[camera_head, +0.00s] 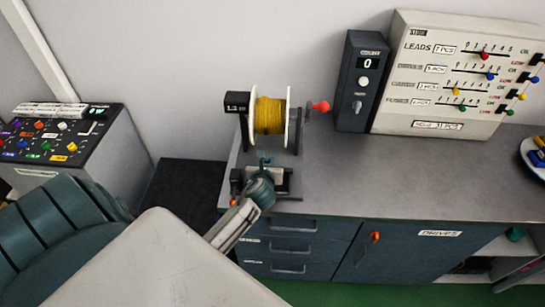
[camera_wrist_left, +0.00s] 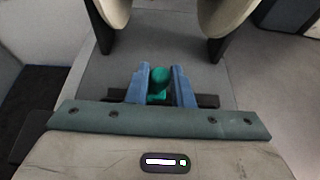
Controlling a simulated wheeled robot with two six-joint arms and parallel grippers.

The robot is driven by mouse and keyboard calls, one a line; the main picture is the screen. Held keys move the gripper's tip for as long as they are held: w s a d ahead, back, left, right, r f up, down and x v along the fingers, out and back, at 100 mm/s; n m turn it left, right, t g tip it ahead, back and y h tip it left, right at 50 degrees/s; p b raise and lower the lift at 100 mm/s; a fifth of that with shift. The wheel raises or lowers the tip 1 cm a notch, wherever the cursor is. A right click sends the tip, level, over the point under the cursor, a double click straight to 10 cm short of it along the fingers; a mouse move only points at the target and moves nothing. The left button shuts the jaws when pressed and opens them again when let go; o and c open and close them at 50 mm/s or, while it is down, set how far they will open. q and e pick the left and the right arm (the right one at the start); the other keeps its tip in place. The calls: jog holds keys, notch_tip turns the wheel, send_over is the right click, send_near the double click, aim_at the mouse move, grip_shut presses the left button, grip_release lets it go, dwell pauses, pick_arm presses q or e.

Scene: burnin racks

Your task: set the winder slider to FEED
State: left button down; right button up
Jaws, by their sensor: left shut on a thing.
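The winder carries a spool of yellow wire (camera_head: 270,115) between white flanges, with a red crank knob (camera_head: 321,106) on its right. A dark slider base (camera_head: 288,182) sits in front of it at the bench's front edge. My left gripper (camera_head: 263,162) is over this base. In the left wrist view, my left gripper's two blue fingers (camera_wrist_left: 161,80) are shut on a green slider knob (camera_wrist_left: 158,84), one finger on each side. The slider's position marks are hidden or too small to read. My right gripper is not in view.
A dark counter box (camera_head: 361,80) showing 0 and a cream panel (camera_head: 450,75) with coloured sliders stand at the back of the grey bench (camera_head: 400,175). A box with several coloured knobs (camera_head: 70,135) is at the left. The bench right of the winder is clear.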

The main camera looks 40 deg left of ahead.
pick_arm(q)
jog(key=c, duration=1.3)
grip_release()
jog(key=shift+s+a, duration=0.1)
jog(key=shift+a, duration=0.05)
jog(key=shift+s+a, duration=0.1)
jog(key=shift+a, duration=0.05)
jog(key=shift+s+d+r, duration=0.1)
jog(key=shift+s+d, duration=0.15)
jog(key=shift+d, duration=0.1)
jog(key=b+v, duration=0.3)
jog(key=v, duration=0.7)
jog(key=shift+s+a, duration=0.1)
jog(key=shift+a, duration=0.05)
